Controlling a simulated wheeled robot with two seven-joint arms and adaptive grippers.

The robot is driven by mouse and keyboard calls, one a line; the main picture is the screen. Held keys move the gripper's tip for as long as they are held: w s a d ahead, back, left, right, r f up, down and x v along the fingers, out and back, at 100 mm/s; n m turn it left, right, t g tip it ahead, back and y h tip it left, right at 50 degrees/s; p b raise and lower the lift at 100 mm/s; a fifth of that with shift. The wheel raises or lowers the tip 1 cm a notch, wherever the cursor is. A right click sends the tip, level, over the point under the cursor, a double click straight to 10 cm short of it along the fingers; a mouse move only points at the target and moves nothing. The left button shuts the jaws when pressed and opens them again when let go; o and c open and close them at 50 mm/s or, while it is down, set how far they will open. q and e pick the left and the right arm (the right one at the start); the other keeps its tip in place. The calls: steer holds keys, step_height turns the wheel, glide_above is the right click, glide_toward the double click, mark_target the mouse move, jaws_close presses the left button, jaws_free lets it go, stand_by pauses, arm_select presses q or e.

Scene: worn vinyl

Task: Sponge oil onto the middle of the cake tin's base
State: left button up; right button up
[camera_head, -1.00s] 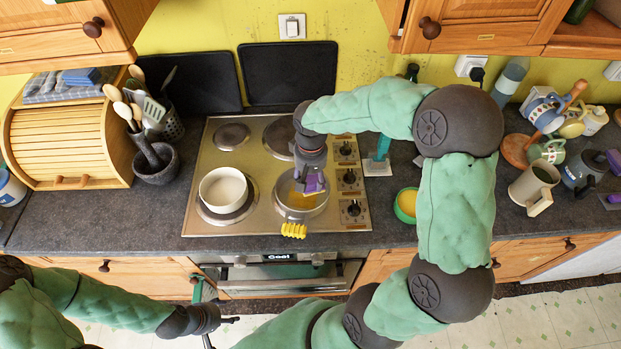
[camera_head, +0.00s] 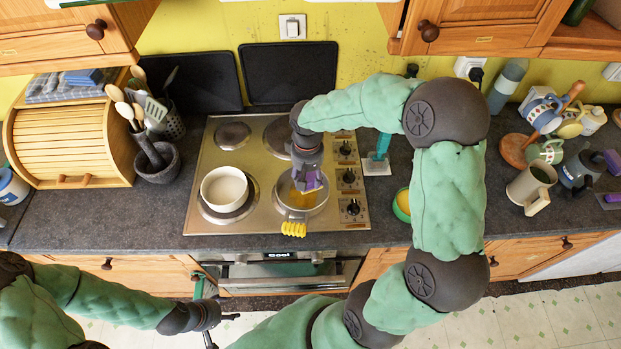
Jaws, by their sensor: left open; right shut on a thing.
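A round grey metal tin (camera_head: 318,206) sits on the front right hob burner, seen from above. A ridged yellow piece (camera_head: 293,229) sticks out at its front edge. My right gripper (camera_head: 305,186) points down into the tin, shut on a small yellow-orange piece that looks like the sponge (camera_head: 297,198). The gripper hides part of the tin's base, and I cannot tell whether the sponge touches it. A green bowl with yellow contents (camera_head: 403,203), perhaps the oil, stands right of the hob, partly behind my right arm. My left gripper (camera_head: 230,326) is open and empty, low in front of the oven.
A white pot (camera_head: 224,189) stands on the front left burner. Hob knobs (camera_head: 349,176) line the right side. A mortar (camera_head: 157,163), utensils and a bread bin (camera_head: 70,145) stand left. A mug (camera_head: 531,186) and mug tree stand right. The front left counter is clear.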

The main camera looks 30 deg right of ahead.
steer(key=n+p, duration=0.1)
steer(key=w+n+p, duration=0.2)
steer(key=shift+w+a+r, duration=0.2)
steer(key=shift+a+r, duration=0.15)
steer(key=shift+a, duration=0.05)
arm_select(q)
steer(key=r, duration=0.1)
steer(key=r+p, duration=0.1)
steer(key=r, duration=0.3)
steer(key=shift+s+d+r, duration=0.15)
steer(key=shift+d+r, duration=0.1)
steer(key=shift+d, duration=0.05)
arm_select(e)
steer(key=shift+w+a+f+n, duration=0.25)
steer(key=shift+w+f+n, duration=0.15)
steer(key=shift+n, duration=0.5)
arm_select(q)
steer(key=shift+f, duration=0.2)
steer(key=shift+f+b, duration=1.85)
steer(key=shift+f, duration=0.1)
arm_select(e)
steer(key=shift+f, duration=2.55)
arm_select(q)
steer(key=shift+f, duration=0.1)
arm_select(e)
steer(key=shift+w, duration=0.1)
steer(key=shift+w+d, duration=0.3)
steer(key=shift+w, duration=0.7)
steer(key=shift+w+d, duration=0.25)
steer(key=shift+w, duration=0.7)
